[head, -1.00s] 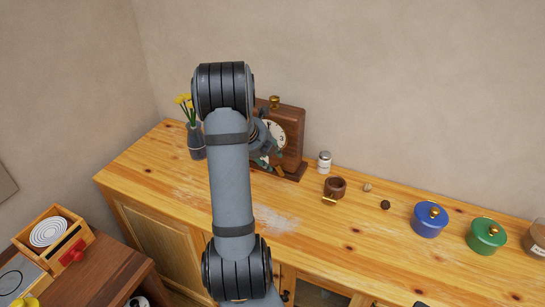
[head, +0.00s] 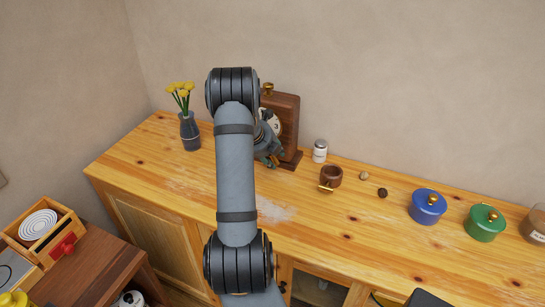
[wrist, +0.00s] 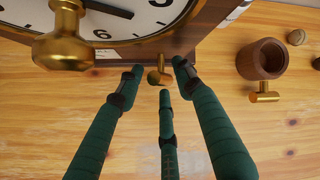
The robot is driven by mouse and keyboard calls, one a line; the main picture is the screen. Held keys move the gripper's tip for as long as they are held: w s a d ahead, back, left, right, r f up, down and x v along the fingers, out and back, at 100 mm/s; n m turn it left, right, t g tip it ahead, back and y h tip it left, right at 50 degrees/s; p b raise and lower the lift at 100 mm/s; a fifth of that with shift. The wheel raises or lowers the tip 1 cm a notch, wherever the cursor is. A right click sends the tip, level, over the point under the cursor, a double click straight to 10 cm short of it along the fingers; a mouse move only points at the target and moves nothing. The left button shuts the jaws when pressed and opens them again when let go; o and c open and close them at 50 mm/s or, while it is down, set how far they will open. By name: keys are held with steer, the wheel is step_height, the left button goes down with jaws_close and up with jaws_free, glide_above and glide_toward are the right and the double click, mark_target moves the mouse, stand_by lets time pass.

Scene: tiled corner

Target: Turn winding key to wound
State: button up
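The wooden clock (head: 287,110) stands against the wall, partly hidden by my arm. Its white dial (wrist: 135,20) shows at the top of the wrist view. A small brass piece with a short bar (wrist: 181,70), which looks like the winding key, is at the lower edge of the clock case. My gripper (wrist: 160,80) has three green fingers spread apart, with their tips around or just in front of this piece. I cannot tell whether they touch it. A larger brass knob (wrist: 62,45) is close to the camera at upper left.
A brown cup (head: 331,175) with a brass handle and a white-capped jar (head: 320,151) stand right of the clock. A vase of yellow flowers (head: 190,130) is at left. Blue (head: 427,206) and green (head: 484,223) lidded pots are farther right. The counter in front is clear.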

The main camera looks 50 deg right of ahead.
steer(key=shift+c, duration=1.2)
steer(key=shift+d+r, duration=0.1)
steer(key=shift+r, duration=0.15)
jaws_close()
steer(key=shift+s+d+t+b, duration=0.15)
steer(key=shift+t+b, duration=0.15)
steer(key=shift+t, duration=0.2)
steer(key=shift+s+f+m+t+b, duration=0.1)
steer(key=shift+s+m+t+b, duration=0.15)
steer(key=shift+t+b, duration=0.3)
steer(key=shift+s+f+m+t+b, duration=0.1)
steer(key=shift+m+t+b, duration=0.15)
steer(key=shift+t+b, duration=0.25)
steer(key=shift+s+d+r+m+t+y+b, duration=0.15)
steer(key=shift+m+t+y+b, duration=0.3)
steer(key=shift+t+b, duration=0.45)
steer(key=shift+s, duration=0.1)
steer(key=shift+o, duration=1.1)
jaws_free()
steer(key=shift+o, duration=0.2)
